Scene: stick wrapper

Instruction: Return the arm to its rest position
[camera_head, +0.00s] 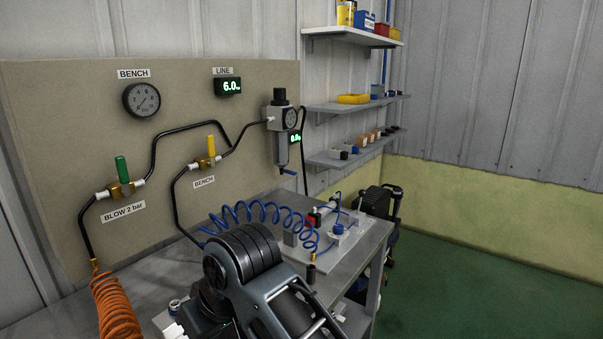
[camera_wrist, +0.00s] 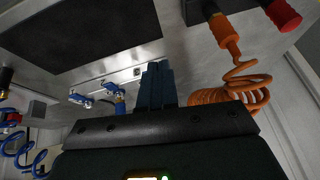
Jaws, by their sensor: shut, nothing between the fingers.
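My gripper (camera_wrist: 155,68) shows in the wrist view with its two dark blue fingers shut together and nothing between them. In the head view my arm is folded at the bottom middle in front of the bench (camera_head: 150,280); my fingers cannot be made out there.
An orange coiled hose (camera_head: 115,305) hangs at the left; it also shows right of my fingers in the wrist view (camera_wrist: 240,90). A blue coiled hose (camera_head: 262,212) crosses the bench to a fixture plate (camera_head: 310,248). A panel (camera_head: 60,120) with valves stands behind. Green floor (camera_head: 470,280) is clear at right.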

